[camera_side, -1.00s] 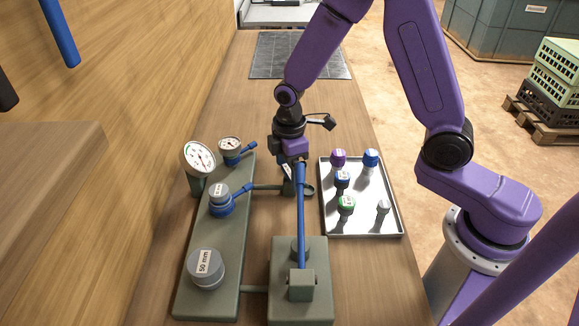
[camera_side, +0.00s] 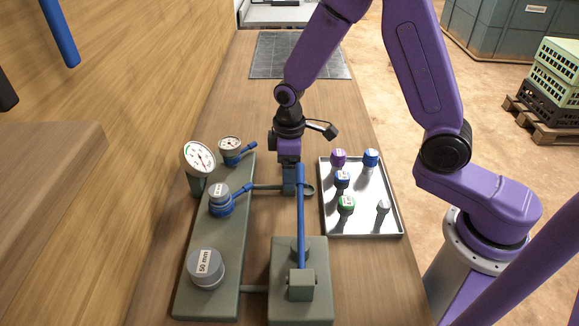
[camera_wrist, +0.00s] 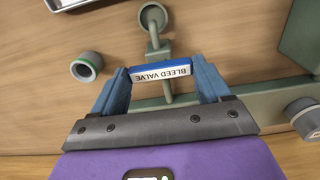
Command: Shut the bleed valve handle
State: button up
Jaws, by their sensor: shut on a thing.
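The bleed valve handle (camera_wrist: 160,73) is a short blue bar with a white "BLEED VALVE" label, lying crosswise in the wrist view. My gripper (camera_wrist: 161,70) is shut on it, with one finger at each end of the label. In the side view my gripper (camera_side: 290,186) points down at the cross pipe, behind the upper end of a long blue lever (camera_side: 301,220). There the handle is hidden, and its pivot is not clear in either view.
A manifold base (camera_side: 212,238) with gauges and blue-handled valves stands at left. The long lever rises from a grey-green block (camera_side: 300,285) in front. A metal tray (camera_side: 375,228) with several knobs lies at right. A round cup (camera_wrist: 152,14) is beside the handle.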

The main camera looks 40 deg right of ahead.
jog(key=o, duration=1)
notch_tip(320, 180, up, 18)
jog(key=shift+f, duration=0.25)
jog(key=s+d+f+n, duration=0.1)
jog(key=s+d, duration=0.1)
jog(key=s, duration=0.6)
jog(key=s+d+f+n, duration=0.1)
jog(key=s+f, duration=0.1)
jog(key=s, duration=0.6)
jog(key=s+d+f+n, duration=0.1)
jog(key=s+d+f, duration=0.1)
jog(key=s, duration=0.7)
jog(key=shift+d+n, duration=0.3)
jog(key=shift+n, duration=0.1)
